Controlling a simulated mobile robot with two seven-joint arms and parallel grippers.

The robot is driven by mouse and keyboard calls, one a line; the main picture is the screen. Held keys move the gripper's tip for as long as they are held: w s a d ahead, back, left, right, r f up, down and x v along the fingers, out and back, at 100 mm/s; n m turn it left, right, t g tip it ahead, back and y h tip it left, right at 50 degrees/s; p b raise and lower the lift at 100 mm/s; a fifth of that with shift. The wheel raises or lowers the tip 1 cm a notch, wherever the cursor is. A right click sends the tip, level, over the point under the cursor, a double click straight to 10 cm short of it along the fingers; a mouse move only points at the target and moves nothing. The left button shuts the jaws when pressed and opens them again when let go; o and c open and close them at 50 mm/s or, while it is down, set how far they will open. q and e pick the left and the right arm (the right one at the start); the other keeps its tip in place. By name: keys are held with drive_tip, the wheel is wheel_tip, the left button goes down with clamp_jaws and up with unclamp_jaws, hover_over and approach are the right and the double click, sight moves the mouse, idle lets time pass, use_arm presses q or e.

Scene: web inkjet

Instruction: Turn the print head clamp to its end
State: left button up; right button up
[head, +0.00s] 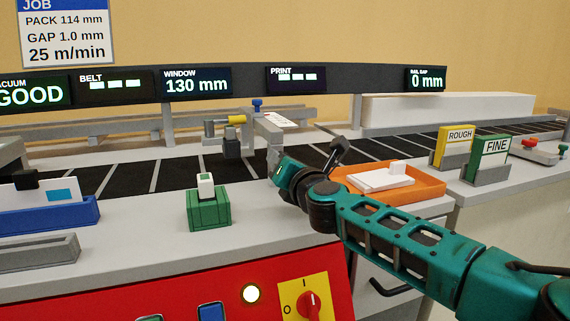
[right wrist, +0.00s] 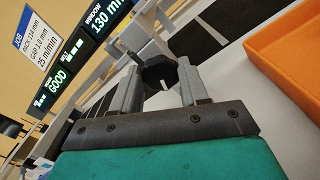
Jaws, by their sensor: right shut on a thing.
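The print head clamp appears to be the black knob (right wrist: 158,74) with a short white mark, in the right wrist view. My right gripper (right wrist: 160,88) is shut on it, with one grey finger on each side. In the head view my right gripper (head: 273,160) is at the grey print head bracket (head: 268,130) above the belt, and the knob cannot be made out there. The black print head block (head: 231,145) hangs left of the gripper, under a yellow-ended lever (head: 236,119). My left gripper is not in view.
A green block with a white button (head: 207,200) stands on the front ledge. Yellow ROUGH (head: 454,147) and green FINE (head: 488,158) cards stand at the right. The WINDOW display (head: 196,82) reads 130 mm.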

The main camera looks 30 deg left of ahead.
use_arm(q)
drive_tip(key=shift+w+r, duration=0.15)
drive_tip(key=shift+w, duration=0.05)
use_arm(e)
drive_tip(key=shift+m, duration=1.5)
drive_tip(key=o, duration=0.8)
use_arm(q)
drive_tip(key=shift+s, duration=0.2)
use_arm(e)
drive_tip(key=shift+o, duration=1.3)
drive_tip(key=shift+s+d+p, duration=0.4)
drive_tip(key=shift+d+p, duration=0.15)
drive_tip(key=shift+p, duration=0.4)
use_arm(q)
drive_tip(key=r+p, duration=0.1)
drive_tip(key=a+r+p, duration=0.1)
drive_tip(key=p, duration=0.1)
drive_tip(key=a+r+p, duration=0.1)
drive_tip(key=p, duration=0.1)
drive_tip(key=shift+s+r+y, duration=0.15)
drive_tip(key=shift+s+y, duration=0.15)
use_arm(e)
drive_tip(key=v, duration=1.1)
drive_tip(key=shift+s+d, duration=0.2)
